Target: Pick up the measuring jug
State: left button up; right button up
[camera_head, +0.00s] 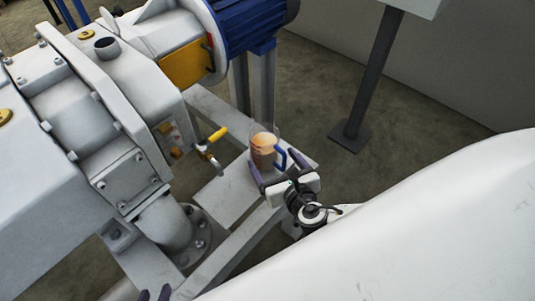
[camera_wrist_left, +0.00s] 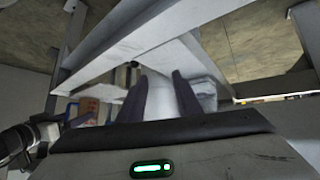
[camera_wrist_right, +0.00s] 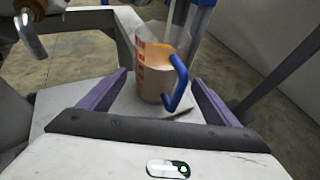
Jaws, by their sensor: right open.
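The measuring jug (camera_head: 262,151) is clear with red markings and a blue handle, and holds orange-brown liquid. It stands upright on a pale plate of the machine's frame. In the right wrist view the jug (camera_wrist_right: 155,72) is just ahead, its blue handle turned to the right and towards me. My right gripper (camera_head: 273,161) is open, with its purple fingers to either side of the jug; I cannot tell whether they touch it. My left gripper (camera_head: 153,295) shows only its fingertips at the bottom edge. In the left wrist view its fingers (camera_wrist_left: 160,85) are apart with nothing between them.
A tap with a yellow lever (camera_head: 214,138) sticks out from the grey machine (camera_head: 95,120), left of the jug. A blue motor (camera_head: 250,20) is above and behind. A dark post (camera_head: 370,75) stands on the floor to the right. Frame beams surround the plate.

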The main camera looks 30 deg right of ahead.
aim_at(269, 158)
pick_arm(q)
jog(key=shift+s+d+f+b, duration=0.15)
jog(key=shift+f+b, duration=0.35)
jog(key=shift+b, duration=0.45)
pick_arm(e)
jog(key=x, duration=0.5)
jog(key=shift+a+f, duration=0.15)
jog(key=shift+a, duration=0.15)
jog(key=shift+w+d+f, duration=0.1)
jog(key=shift+w+f, duration=0.05)
jog(key=shift+w, duration=0.25)
pick_arm(q)
jog(key=shift+r, duration=0.15)
jog(key=shift+r, duration=0.1)
jog(key=shift+d, duration=0.1)
pick_arm(e)
jog(key=c, duration=1.4)
pick_arm(q)
jog(key=shift+f, duration=0.2)
pick_arm(e)
jog(key=shift+c, duration=0.9)
jog(key=shift+r, duration=0.25)
